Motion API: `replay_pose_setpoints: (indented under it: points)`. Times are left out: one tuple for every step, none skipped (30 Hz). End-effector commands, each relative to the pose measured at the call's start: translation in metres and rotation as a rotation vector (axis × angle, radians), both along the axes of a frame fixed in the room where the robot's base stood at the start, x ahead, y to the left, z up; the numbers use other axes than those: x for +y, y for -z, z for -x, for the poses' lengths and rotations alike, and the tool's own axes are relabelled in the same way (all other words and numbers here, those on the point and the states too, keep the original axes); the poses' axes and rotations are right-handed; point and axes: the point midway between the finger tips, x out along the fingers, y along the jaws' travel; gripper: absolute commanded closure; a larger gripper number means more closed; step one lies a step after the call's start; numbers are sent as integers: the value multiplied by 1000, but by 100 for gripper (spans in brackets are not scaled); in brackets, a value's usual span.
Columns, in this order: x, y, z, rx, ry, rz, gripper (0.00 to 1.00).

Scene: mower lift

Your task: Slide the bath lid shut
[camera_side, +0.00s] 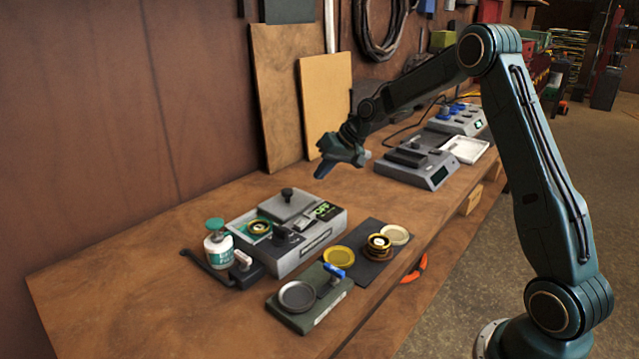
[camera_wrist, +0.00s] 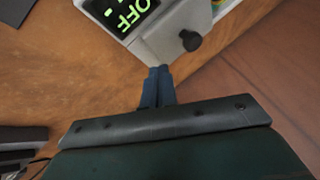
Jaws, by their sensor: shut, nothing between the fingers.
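The bath is a grey box (camera_side: 310,246) on the bench in the side view, with a green "OFF" display that also shows in the wrist view (camera_wrist: 125,10). Its flat grey lid (camera_side: 303,204) with a black knob (camera_side: 287,194) lies over the back part. The front left opening is uncovered, and a gold round part (camera_side: 259,227) sits in it. In the wrist view a black knob (camera_wrist: 190,41) stands just beyond and right of the fingertips. My gripper (camera_side: 321,171) is shut and empty, above and behind the bath, apart from the knob. It also shows in the wrist view (camera_wrist: 160,71).
A white bottle with a teal cap (camera_side: 217,245) stands left of the bath. A scale with a round pan (camera_side: 297,296) and a dark mat with gold parts (camera_side: 379,243) lie in front. Grey devices (camera_side: 416,167) and a white tray (camera_side: 466,149) stand farther back. Boards lean on the wall.

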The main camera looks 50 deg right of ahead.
Motion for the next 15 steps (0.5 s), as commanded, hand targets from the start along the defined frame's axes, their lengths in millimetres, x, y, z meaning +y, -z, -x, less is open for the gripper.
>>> replay_pose_setpoints:
  points:
    - [3, 8, -4, 3, -3, -1, 100]
    - [4, 11, -7, 2, -2, -1, 100]
    - [6, 17, -10, 2, -3, -2, 100]
    - [7, 20, -12, 2, -2, -1, 100]
    - [7, 24, -15, 2, -2, -1, 100]
    - [10, 27, -18, 1, -3, 0, 100]
    - [15, 26, -20, -1, -4, 0, 100]
    - [19, 26, -21, -1, -4, 0, 100]
    - [23, 27, -23, -1, -4, 0, 100]
    - [26, 27, -25, 0, -3, -1, 100]
    - [29, 27, -26, -1, -4, 0, 100]
    - [32, 28, -28, 0, -3, 0, 100]
    - [34, 28, -29, 0, -2, 0, 100]
    - [36, 29, -30, 1, -1, 0, 100]
    - [38, 29, -31, 1, -1, 0, 100]
